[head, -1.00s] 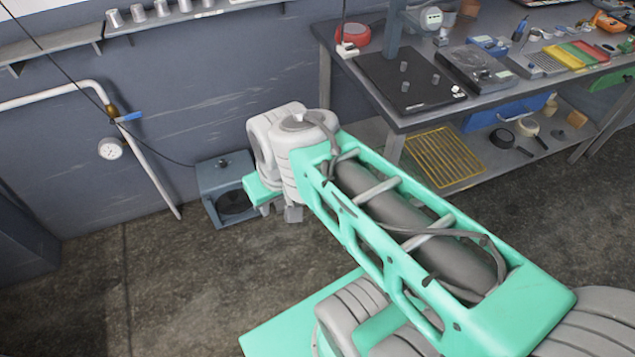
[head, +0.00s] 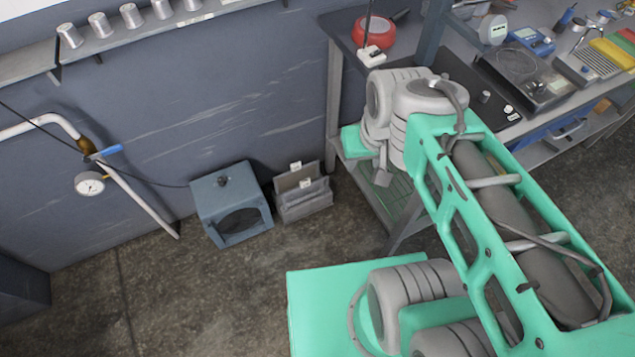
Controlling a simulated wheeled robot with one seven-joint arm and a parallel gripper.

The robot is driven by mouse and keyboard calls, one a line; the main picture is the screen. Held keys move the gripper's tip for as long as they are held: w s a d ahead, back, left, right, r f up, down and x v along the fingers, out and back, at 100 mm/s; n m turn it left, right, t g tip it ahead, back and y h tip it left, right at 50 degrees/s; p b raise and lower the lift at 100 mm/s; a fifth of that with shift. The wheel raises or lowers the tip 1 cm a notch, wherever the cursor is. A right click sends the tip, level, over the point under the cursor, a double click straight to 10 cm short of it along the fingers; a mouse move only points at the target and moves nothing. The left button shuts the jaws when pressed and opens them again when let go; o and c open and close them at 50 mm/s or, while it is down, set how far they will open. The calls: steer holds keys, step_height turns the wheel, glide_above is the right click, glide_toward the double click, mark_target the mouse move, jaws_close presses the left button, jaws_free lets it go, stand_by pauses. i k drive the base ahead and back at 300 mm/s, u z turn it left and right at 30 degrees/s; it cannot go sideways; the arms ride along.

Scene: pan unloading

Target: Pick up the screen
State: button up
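No screen can be made out for sure now. A yellow wire grid that may be the screen showed on the lower shelf of the workbench a second ago. That part of the shelf is now mostly hidden behind my arm.
The workbench (head: 341,36) stands at the right, with a red round case (head: 373,32) and instruments on top. A blue-grey box (head: 231,204) and a grey divided holder (head: 303,193) stand on the floor by the wall.

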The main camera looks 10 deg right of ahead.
mark_target(304, 184)
steer(key=u, duration=0.25)
steer(key=i, duration=0.75)
steer(key=u, duration=1.05)
steer(key=i, duration=0.35)
steer(key=u, duration=0.3)
